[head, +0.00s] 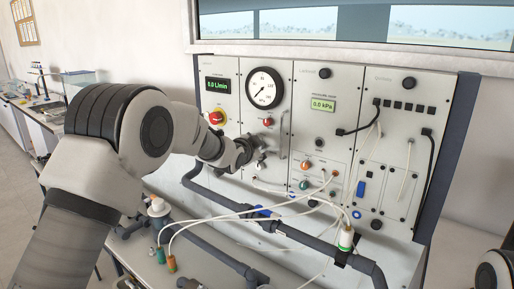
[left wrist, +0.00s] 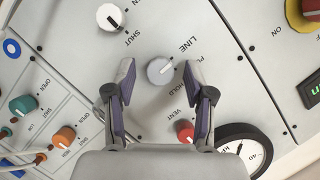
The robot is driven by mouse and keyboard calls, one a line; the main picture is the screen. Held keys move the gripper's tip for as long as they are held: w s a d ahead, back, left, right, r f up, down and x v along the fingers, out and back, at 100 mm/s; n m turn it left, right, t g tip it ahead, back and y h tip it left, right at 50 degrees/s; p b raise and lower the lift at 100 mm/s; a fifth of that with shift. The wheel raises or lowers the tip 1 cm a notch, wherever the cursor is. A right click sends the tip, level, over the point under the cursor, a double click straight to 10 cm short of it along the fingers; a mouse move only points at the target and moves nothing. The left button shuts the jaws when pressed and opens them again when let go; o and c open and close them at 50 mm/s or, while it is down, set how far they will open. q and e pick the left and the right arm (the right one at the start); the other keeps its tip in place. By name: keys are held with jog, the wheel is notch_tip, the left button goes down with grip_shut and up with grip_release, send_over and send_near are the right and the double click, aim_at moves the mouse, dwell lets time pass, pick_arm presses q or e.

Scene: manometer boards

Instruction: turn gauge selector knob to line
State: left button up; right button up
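A round grey knob (left wrist: 160,70) sits on the pale panel in the left wrist view, with the words LINE and HOLD printed near it. A pale mark shows on its face, but I cannot tell exactly where it points. My left gripper (left wrist: 159,68) is open, one finger on each side of the knob, with a visible gap on both sides. In the head view my left gripper (head: 254,158) is at the panel below the dial gauge (head: 265,88), and it hides the grey knob there.
A red knob (left wrist: 184,130) near the word VENT lies close to one finger. A black-and-white knob (left wrist: 110,17) marked SHUT is beyond the other finger. Orange (left wrist: 63,138) and teal (left wrist: 22,105) knobs are at the left. White tubes (head: 290,207) hang before the panel.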

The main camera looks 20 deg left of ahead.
pick_arm(q)
jog(key=shift+s, duration=0.1)
jog(key=v, duration=1.1)
jog(key=shift+s, duration=0.35)
jog(key=shift+r, duration=0.1)
